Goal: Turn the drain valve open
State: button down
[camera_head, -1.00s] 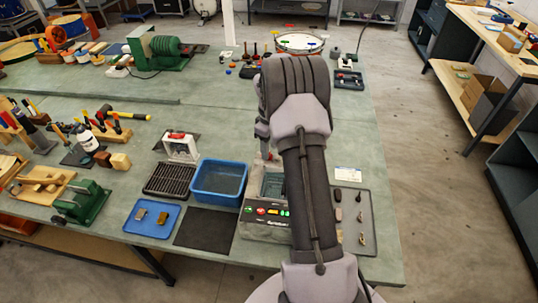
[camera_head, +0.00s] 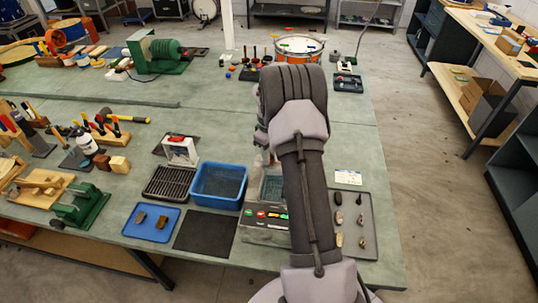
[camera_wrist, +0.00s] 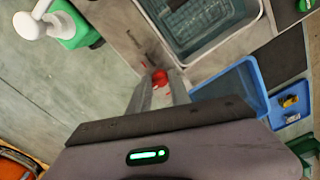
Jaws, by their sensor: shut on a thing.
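The drain valve's red handle (camera_wrist: 159,77) shows in the wrist view, beside the near wall of a grey machine tank (camera_wrist: 184,57). My gripper (camera_wrist: 160,88) has its two fingers closed around the red handle. The fingers hide part of the handle, and I cannot tell its exact angle. In the head view the machine (camera_head: 262,228) stands at the front of the bench, and my arm covers its right side. The valve is not clear in that view.
A blue bin (camera_head: 219,203) stands just left of the machine. A blue tray (camera_head: 133,234) with two small blocks and a dark mat (camera_head: 205,250) lie nearby. A grey tray (camera_head: 367,240) with several stones lies to the right.

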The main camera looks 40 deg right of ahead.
jog(key=m, duration=0.8)
jog(key=shift+m+b, duration=0.4)
jog(key=m+b, duration=0.1)
jog(key=m, duration=0.3)
jog(key=shift+m, duration=0.3)
jog(key=shift+m+b, duration=0.35)
jog(key=shift+m, duration=1.95)
jog(key=c, duration=1.2)
grip_release()
